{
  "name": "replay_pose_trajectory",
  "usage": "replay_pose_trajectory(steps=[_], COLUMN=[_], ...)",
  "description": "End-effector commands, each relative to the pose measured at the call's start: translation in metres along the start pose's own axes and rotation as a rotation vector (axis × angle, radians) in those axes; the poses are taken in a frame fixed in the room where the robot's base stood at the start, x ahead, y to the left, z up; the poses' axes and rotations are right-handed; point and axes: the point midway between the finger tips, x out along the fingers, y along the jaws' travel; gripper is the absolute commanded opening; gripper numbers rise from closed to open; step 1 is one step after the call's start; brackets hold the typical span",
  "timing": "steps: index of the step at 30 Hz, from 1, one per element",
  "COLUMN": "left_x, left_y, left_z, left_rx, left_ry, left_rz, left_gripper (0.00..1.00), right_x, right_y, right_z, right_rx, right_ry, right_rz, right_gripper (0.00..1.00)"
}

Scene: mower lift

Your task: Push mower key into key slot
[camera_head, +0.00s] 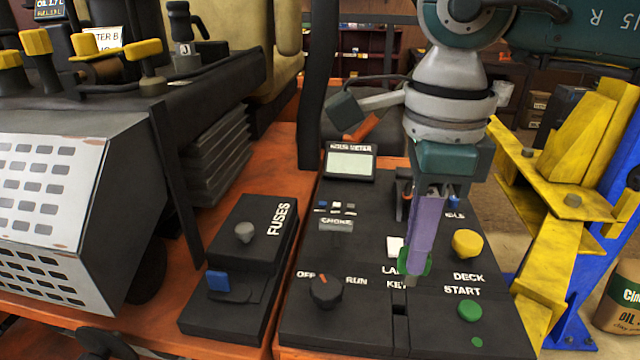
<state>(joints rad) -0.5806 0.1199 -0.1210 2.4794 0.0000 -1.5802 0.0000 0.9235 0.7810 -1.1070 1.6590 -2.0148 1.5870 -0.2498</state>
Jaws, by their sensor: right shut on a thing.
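The mower's black control panel (448,338) fills the lower middle of the head view. My right gripper (413,264) points down at it, with purple fingers and green tips just over the "KEY" lettering. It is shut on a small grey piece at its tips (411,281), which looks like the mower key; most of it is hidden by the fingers. A narrow dark slot (400,311), apparently the key slot, runs just below the lettering. I cannot tell whether the key touches or enters it. My left gripper is out of view.
Left of the slot is the black OFF/RUN knob (325,291); right are the yellow deck knob (467,243) and green start button (470,310). The fuse box (237,264) stands further left. A yellow lift post (560,215) rises close on the right.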

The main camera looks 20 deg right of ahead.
Motion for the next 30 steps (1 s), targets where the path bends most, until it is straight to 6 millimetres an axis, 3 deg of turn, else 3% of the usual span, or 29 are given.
replay_pose_trajectory(steps=[18, 30], left_x=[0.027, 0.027], left_y=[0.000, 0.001], left_z=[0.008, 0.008], left_rx=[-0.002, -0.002], left_ry=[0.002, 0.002], left_rz=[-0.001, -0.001], left_gripper=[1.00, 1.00], right_x=[0.041, 0.043], right_y=[0.001, 0.001], right_z=[0.000, 0.000], right_rx=[-0.003, -0.003], right_ry=[0.001, 0.001], right_rz=[0.001, 0.001], right_gripper=[0.00, 0.00])
